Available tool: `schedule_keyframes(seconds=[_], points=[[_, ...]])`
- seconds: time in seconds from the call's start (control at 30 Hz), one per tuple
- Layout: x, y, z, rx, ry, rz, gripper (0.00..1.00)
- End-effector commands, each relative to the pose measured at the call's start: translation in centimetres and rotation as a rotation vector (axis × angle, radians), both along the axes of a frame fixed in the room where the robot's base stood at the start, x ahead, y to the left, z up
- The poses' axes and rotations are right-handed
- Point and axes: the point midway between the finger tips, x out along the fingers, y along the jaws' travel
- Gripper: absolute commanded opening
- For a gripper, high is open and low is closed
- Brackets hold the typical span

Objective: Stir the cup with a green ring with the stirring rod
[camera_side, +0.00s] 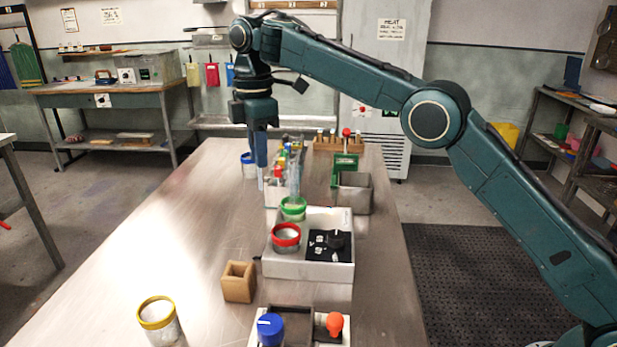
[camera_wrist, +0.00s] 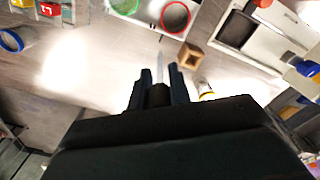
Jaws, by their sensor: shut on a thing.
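The green-ringed cup (camera_side: 293,214) stands by the far left corner of a white box, behind the red-ringed cup (camera_side: 286,243). In the wrist view its green ring (camera_wrist: 137,8) is cut by the top edge. My gripper (camera_side: 261,162) hangs pointing down beyond and left of the green-ringed cup, above the table. In the wrist view the gripper (camera_wrist: 161,88) is shut on the thin, pale stirring rod (camera_wrist: 160,66). The rod's lower part (camera_side: 262,184) shows below the fingers in the side view, clear of the green-ringed cup.
The white box (camera_side: 310,270) carries a black panel with a knob. A blue-ringed cup (camera_side: 248,170) stands near my gripper. A wooden block (camera_side: 238,287) and yellow-ringed cup (camera_side: 162,325) stand at front left. The table's left is clear.

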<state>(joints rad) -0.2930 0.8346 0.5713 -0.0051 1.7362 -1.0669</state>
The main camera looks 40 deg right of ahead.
Motion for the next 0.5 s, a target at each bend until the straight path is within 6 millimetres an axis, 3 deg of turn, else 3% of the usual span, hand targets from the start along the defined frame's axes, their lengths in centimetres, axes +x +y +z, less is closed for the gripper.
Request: schedule_keyframes(seconds=[0.1,0.23,0.5], points=[[1.3,-3.6,-1.2,-0.001,0.002,-0.071,0.00],[2.3,-6.8,-2.3,-0.001,0.002,-0.131,0.00],[3.1,-10.0,-3.4,0.000,0.001,-0.192,0.00]])
